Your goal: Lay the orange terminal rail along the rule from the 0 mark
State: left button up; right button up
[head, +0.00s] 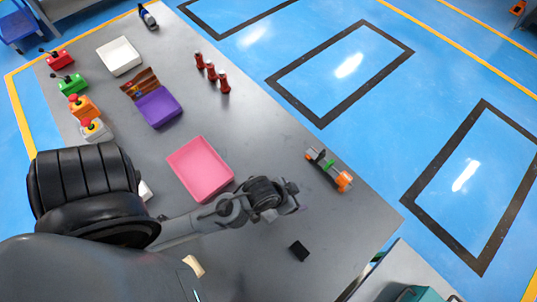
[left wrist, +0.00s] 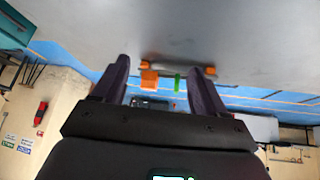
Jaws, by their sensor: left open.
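The orange terminal rail (head: 343,180) lies near the right edge of the grey table; orange blocks sit at its ends, with a green piece between. In the left wrist view the rail (left wrist: 180,68) shows upside down beyond the fingertips, with its orange and green parts. My left gripper (head: 291,195) is a short way left of the rail in the head view, apart from it. In the left wrist view its two dark fingers (left wrist: 158,75) are spread, and I see nothing held between them. I cannot make out a rule with a 0 mark.
A pink tray (head: 201,168) lies left of my left gripper, and a purple tray (head: 158,107) and white tray (head: 119,56) farther back. Red bottle-like items (head: 212,74) stand near the far edge. A small black square (head: 299,250) lies on the table (head: 255,135).

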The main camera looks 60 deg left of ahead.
pick_arm(q)
jog(key=s+a+r+m+g, duration=0.1)
jog(key=s+a+r+g, duration=0.2)
jog(key=s, duration=0.4)
jog(key=shift+y, duration=0.4)
jog(key=shift+s, duration=0.1)
